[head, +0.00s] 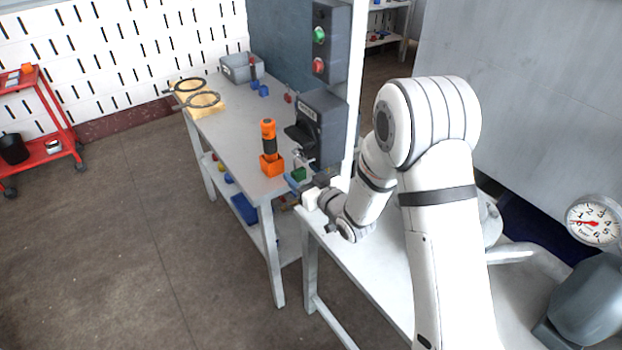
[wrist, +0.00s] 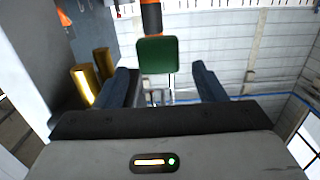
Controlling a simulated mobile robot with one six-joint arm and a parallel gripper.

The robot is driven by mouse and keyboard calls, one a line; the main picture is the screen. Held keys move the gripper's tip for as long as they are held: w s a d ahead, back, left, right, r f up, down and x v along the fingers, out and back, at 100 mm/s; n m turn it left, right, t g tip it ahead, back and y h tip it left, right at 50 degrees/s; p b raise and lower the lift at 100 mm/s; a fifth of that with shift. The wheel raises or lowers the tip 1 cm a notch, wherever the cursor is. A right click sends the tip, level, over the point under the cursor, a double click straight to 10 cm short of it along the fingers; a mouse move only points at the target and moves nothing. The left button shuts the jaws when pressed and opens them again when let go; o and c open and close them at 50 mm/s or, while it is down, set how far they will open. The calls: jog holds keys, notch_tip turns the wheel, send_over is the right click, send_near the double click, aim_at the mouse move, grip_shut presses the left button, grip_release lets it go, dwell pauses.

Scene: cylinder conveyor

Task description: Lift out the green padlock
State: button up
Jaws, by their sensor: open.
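The green padlock (wrist: 157,55) shows as a green block with rounded corners in the wrist view, just ahead of my gripper (wrist: 164,70), roughly between the lines of its two blue fingers and a little nearer the left one. The fingers are wide apart, and I see neither one touching the padlock. In the head view the padlock (head: 299,174) is a small green patch at the right edge of the grey bench, partly hidden. My gripper (head: 300,184) is right beside it there. Whether the padlock hangs or stands on something cannot be told.
An orange and black tool (head: 268,139) stands upright on an orange block (head: 271,166) just left of the padlock. A dark machine box (head: 320,125) rises close behind. Brass cylinders (wrist: 103,62) are left in the wrist view. A grey bin (head: 241,67) stands at the bench's far end.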

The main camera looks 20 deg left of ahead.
jog(key=shift+w+a, duration=0.3)
jog(key=shift+a, duration=0.05)
jog(key=shift+c, duration=0.2)
jog(key=c, duration=1.1)
jog(key=shift+c, duration=0.2)
jog(key=shift+r, duration=0.2)
